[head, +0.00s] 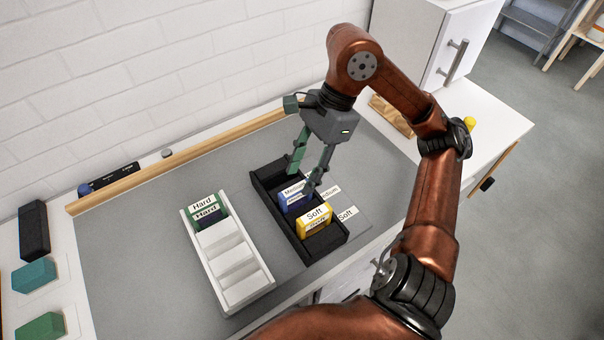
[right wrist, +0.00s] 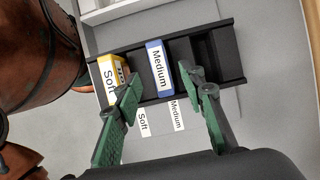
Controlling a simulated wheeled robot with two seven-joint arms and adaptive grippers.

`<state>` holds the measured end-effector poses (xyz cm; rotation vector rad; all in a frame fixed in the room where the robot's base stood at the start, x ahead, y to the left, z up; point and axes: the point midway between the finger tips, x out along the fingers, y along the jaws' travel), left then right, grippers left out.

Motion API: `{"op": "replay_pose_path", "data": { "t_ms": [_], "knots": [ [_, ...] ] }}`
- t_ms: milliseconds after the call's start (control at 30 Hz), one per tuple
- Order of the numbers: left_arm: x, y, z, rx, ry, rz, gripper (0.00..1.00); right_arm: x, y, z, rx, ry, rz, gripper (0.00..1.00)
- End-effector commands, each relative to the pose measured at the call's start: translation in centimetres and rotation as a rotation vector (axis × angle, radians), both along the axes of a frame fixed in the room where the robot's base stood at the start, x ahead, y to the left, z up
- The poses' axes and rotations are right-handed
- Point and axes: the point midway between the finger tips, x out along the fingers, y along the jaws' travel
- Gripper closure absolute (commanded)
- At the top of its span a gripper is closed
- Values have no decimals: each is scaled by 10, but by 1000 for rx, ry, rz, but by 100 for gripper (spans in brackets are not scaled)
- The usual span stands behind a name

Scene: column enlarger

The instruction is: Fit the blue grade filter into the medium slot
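The blue grade filter (head: 294,199), with a white "Medium" tab, stands in the middle part of the black rack (head: 333,241). It also shows in the right wrist view (right wrist: 158,68), roughly in line with the "Medium" label (right wrist: 177,114) beside the rack. My right gripper (head: 302,181) is over the rack at the blue filter. In the right wrist view its green fingers (right wrist: 168,92) are spread, one on each side of the filter, with gaps visible. How deep the filter sits is hard to tell. My left gripper is not in view.
A yellow "Soft" filter (head: 314,219) stands in the rack's near end; the far end looks empty. A white sloped holder (head: 266,279) to the left holds a green "Hard" filter (head: 204,205) at its far end. A wooden rail (head: 140,178) runs along the wall.

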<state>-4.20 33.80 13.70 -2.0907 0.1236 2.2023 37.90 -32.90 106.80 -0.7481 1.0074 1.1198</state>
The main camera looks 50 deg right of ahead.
Motion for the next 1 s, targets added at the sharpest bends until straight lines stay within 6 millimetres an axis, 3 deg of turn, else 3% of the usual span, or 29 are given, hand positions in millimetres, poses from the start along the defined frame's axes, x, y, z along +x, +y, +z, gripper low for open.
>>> {"op": "replay_pose_path", "data": {
  "t_ms": [700, 1000],
  "knots": [
    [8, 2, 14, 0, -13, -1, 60, -3, -10, 26, 1, -2, 1, 63],
    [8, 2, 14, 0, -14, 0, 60, -3, -11, 27, 1, 0, 0, 63]
  ]
}}
